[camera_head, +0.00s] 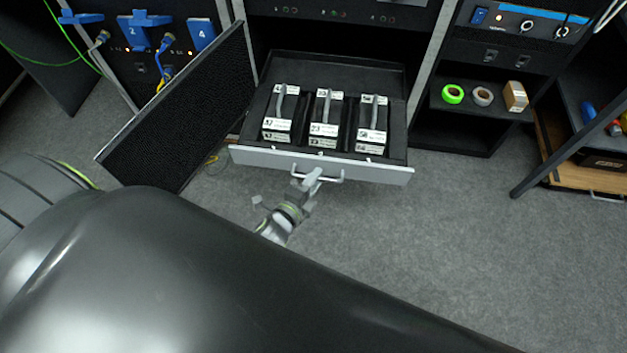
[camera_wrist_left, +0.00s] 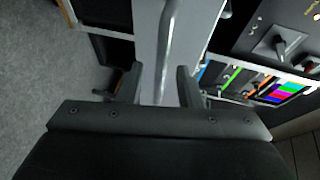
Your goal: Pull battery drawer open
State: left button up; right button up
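The battery drawer (camera_head: 320,162) is pulled out from its rack, its light grey front facing me. Inside stand three battery packs with grey handles and white labels: left (camera_head: 281,115), middle (camera_head: 325,118) and right (camera_head: 372,125). The drawer's bar handle (camera_head: 318,178) is on its front. My left gripper (camera_head: 308,182) is at this handle. In the left wrist view, the handle (camera_wrist_left: 167,50) runs between the two fingers of the left gripper (camera_wrist_left: 158,84), with gaps beside it, so the fingers look open around it. My right gripper is not in view.
A black mesh door panel (camera_head: 185,110) stands swung out at the drawer's left. Grey carpet in front of the drawer is clear at right.

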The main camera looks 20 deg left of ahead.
pick_arm(q)
jog(key=shift+s, duration=0.1)
dwell(0.3)
jog(key=p+v, duration=0.1)
jog(key=v, duration=1.6)
jog(key=shift+s, duration=0.1)
